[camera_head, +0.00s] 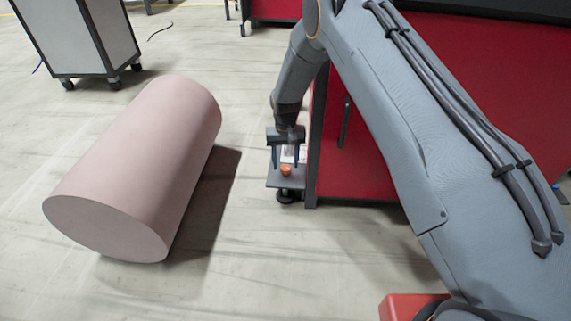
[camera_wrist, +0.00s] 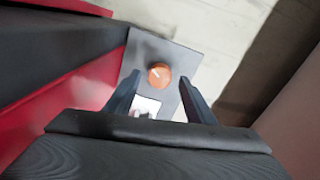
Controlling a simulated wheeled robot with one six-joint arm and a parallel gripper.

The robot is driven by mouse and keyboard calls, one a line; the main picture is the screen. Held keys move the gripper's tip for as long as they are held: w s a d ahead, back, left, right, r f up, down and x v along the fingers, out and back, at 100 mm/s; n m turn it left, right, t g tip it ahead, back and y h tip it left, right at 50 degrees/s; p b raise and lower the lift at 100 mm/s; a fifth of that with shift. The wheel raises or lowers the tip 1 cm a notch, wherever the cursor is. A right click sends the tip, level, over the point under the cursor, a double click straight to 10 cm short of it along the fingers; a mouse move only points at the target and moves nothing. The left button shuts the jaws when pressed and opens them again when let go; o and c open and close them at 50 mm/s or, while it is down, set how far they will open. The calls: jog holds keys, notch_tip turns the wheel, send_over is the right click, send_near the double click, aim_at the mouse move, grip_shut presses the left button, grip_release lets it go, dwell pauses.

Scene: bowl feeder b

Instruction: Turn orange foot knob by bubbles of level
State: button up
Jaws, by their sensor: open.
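The orange foot knob (camera_head: 286,170) sits on a small dark plate (camera_head: 272,181) that juts out from the base of the red machine. In the wrist view the knob (camera_wrist: 159,76) is round with a pale line on its top, and lies ahead of and between the two fingers. My gripper (camera_head: 285,165) points down over the plate, open and empty. Its fingers also show in the wrist view (camera_wrist: 157,92), apart from the knob. A white piece (camera_wrist: 146,106), perhaps the level, lies on the plate nearer the gripper body. Its bubbles cannot be made out.
The red machine (camera_head: 370,150) stands close at the right of the plate, with a dark corner post. A large pink cylinder (camera_head: 140,160) lies on the floor at left. A wheeled grey cabinet (camera_head: 75,35) stands at the back left. Bare floor lies between cylinder and plate.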

aim_at(286, 167)
notch_tip(286, 167, up, 6)
jog(key=shift+p, duration=1.05)
